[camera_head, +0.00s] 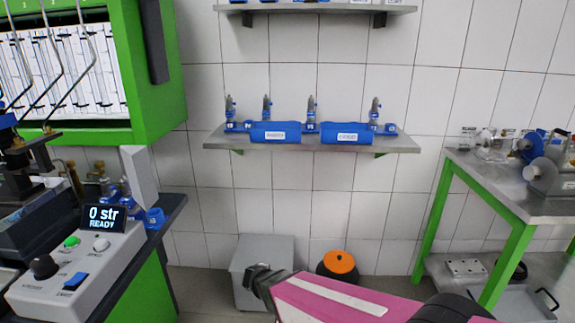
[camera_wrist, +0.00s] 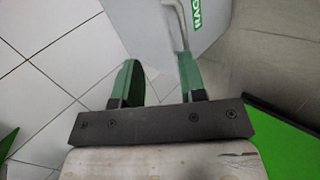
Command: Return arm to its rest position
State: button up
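In the wrist view my gripper (camera_wrist: 158,62) shows two green fingers on a dark bar. They stand apart, and nothing is held between them. Beyond them are a grey box with green lettering and pale tiles. In the head view my pink and white arm link (camera_head: 335,300) reaches in low from the bottom right. Its dark end is in front of the grey metal box (camera_head: 283,250) on the floor. I cannot make out the fingers in the head view.
A control panel (camera_head: 85,270) reading "0 str READY" stands on the left bench. A wall shelf (camera_head: 225,140) holds blue pump parts. A green-legged table (camera_head: 480,195) is on the right. An orange-topped black container (camera_head: 340,262) sits close behind my arm.

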jog(key=s+d+r+m+g, duration=0.1)
jog(key=d+r+m+g, duration=0.2)
jog(key=d, duration=0.7)
jog(key=s+d+r+m+g, duration=0.1)
jog(key=d+r+m+g, duration=0.2)
jog(key=d, duration=0.7)
jog(key=s+d+r+m+g+y, duration=0.1)
jog(key=d+r+m+g, duration=0.2)
jog(key=d+r+m, duration=0.3)
jog(key=d+m, duration=0.4)
jog(key=shift+d+r, duration=0.2)
jog(key=shift+r, duration=0.15)
